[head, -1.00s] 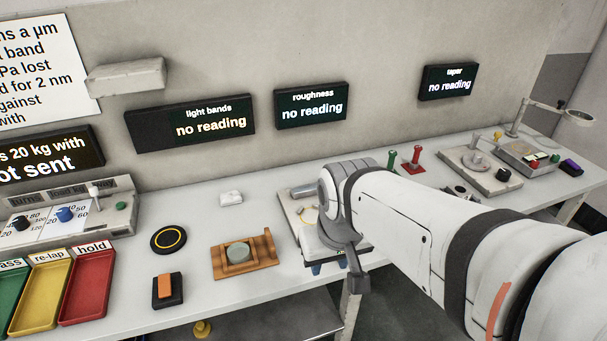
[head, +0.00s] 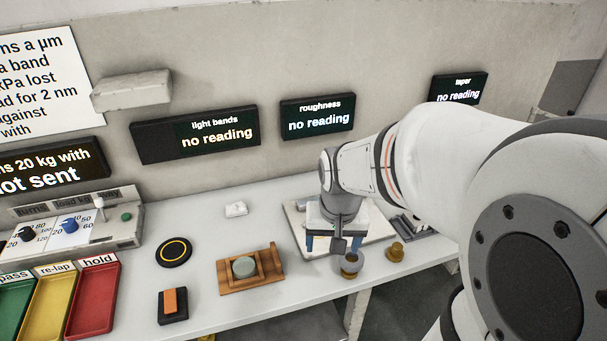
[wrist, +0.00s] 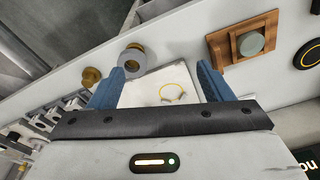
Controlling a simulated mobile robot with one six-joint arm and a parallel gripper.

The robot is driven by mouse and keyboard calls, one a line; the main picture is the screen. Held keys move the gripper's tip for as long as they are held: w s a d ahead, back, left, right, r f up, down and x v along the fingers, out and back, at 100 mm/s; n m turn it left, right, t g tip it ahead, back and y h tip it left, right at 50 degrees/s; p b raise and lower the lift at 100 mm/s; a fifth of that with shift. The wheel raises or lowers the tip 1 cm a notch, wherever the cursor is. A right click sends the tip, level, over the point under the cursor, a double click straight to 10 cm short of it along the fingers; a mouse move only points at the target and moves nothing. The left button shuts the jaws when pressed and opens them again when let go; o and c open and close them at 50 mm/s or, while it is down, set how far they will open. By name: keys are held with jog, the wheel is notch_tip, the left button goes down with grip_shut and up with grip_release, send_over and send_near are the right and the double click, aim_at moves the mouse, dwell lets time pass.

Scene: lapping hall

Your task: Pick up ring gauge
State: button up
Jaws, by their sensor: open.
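A grey ring with a round hole (wrist: 131,58), which looks like the ring gauge, sits by a brass piece near the bench's front edge. In the head view the grey ring (head: 350,259) is just right of my gripper (head: 333,243). In the wrist view my gripper (wrist: 162,70) has its two blue fingers wide apart with nothing between them. The ring lies beyond the left fingertip and appears untouched. A pale plate with a thin yellow circle (wrist: 172,91) lies below the fingers.
A second brass piece (head: 397,252) stands to the right of the ring. A wooden holder with a grey-green disc (head: 243,268), a black disc with a yellow circle (head: 174,252) and colored trays (head: 95,300) are to the left.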

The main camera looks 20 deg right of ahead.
aim_at(351, 262)
jog(key=shift+o, duration=1.2)
jog(key=w+d+f+m+g+p, duration=0.1)
jog(key=w+d+f+m+p, duration=0.2)
jog(key=w+d+f+m, duration=0.2)
jog(key=w+d+f, duration=0.1)
jog(key=d, duration=0.2)
jog(key=shift+f+g+p, duration=0.2)
jog(key=shift+g+p, duration=0.1)
jog(key=shift+p, duration=0.05)
jog(key=shift+d+f+p, duration=0.15)
jog(key=shift+f+p, duration=0.5)
jog(key=shift+f, duration=3.3)
jog(key=c, duration=1.2)
jog(key=shift+r, duration=0.1)
